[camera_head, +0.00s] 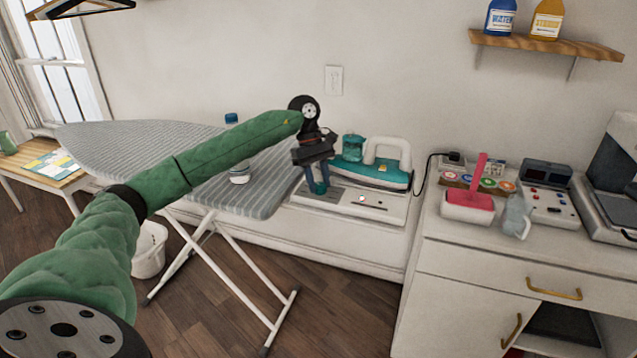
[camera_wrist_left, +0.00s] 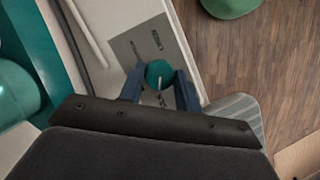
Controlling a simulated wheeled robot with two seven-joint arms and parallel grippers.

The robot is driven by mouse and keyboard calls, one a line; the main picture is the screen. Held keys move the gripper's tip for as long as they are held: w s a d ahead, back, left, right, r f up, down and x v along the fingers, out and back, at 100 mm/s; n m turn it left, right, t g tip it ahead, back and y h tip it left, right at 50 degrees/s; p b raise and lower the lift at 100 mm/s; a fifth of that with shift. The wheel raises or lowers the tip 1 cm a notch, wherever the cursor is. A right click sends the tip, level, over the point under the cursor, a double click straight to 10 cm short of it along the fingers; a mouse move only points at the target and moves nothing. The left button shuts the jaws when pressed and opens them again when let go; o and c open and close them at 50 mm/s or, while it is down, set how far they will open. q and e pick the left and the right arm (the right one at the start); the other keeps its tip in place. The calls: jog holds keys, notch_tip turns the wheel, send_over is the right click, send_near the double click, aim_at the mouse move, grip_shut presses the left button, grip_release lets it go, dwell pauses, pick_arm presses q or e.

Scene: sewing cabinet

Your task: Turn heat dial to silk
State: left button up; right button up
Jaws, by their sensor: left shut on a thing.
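The heat dial is a round teal knob (camera_wrist_left: 160,74) with a pale pointer line, set on a grey label plate (camera_wrist_left: 143,46) with dark lettering too small to read. My left gripper (camera_wrist_left: 162,88) is shut on the dial, with one blue finger on each side of it. In the head view my left gripper (camera_head: 317,189) points down at the left end of the white iron station (camera_head: 380,207) and hides the dial. A teal and white iron (camera_head: 372,172) rests on the station, right of the gripper. My right gripper is not in view.
A striped ironing board (camera_head: 130,141) stands left of the station, under my left arm. A white cabinet (camera_head: 480,258) on the right carries a pink-handled brush (camera_head: 468,203) and devices. A wall shelf (camera_head: 545,46) holds two bottles.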

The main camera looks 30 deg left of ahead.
pick_arm(q)
jog(key=o, duration=1)
jog(key=shift+c, duration=0.2)
jog(key=shift+w+a+r, duration=0.1)
jog(key=shift+a+r, duration=0.05)
jog(key=shift+r, duration=0.15)
jog(key=b+v, duration=0.1)
jog(key=v, duration=0.6)
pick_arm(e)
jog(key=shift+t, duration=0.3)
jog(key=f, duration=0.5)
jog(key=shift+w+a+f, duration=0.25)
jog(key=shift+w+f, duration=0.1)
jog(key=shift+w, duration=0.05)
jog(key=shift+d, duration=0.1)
